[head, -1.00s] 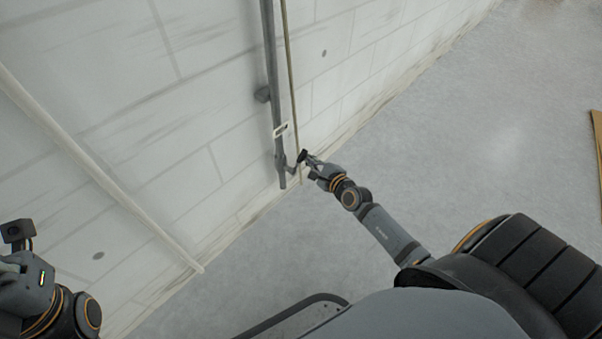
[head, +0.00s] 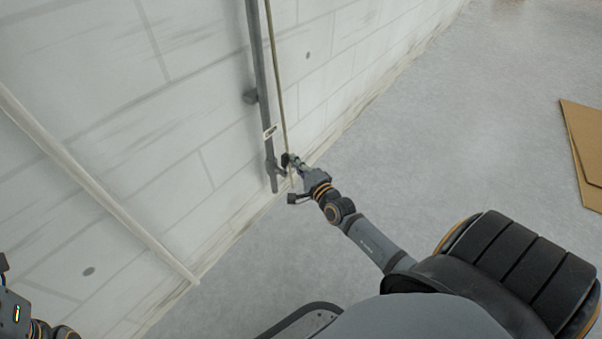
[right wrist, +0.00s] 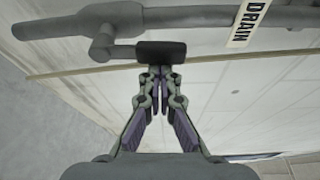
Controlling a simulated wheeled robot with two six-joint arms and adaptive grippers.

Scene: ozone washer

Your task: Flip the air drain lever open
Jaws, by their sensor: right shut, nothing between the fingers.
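The drain pipe (head: 262,100) runs down the white wall and ends low near the floor. A DRAIN label (right wrist: 247,22) is on it in the right wrist view. The air drain lever is a short grey arm (right wrist: 104,50) off the pipe with a dark block handle (right wrist: 160,51). My right gripper (right wrist: 161,76) is shut and empty, its fingertips at the handle's near edge; I cannot tell whether they touch. In the head view the right gripper (head: 298,163) is beside the lever's dark handle (head: 287,159). My left gripper (head: 12,308) is cut off at the lower left corner; its fingers are hidden.
A thin tan rod (head: 276,70) runs alongside the drain pipe. A pale diagonal pipe (head: 95,190) crosses the wall at left. Brown cardboard (head: 585,150) lies on the floor at far right. The grey floor (head: 430,150) between is clear.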

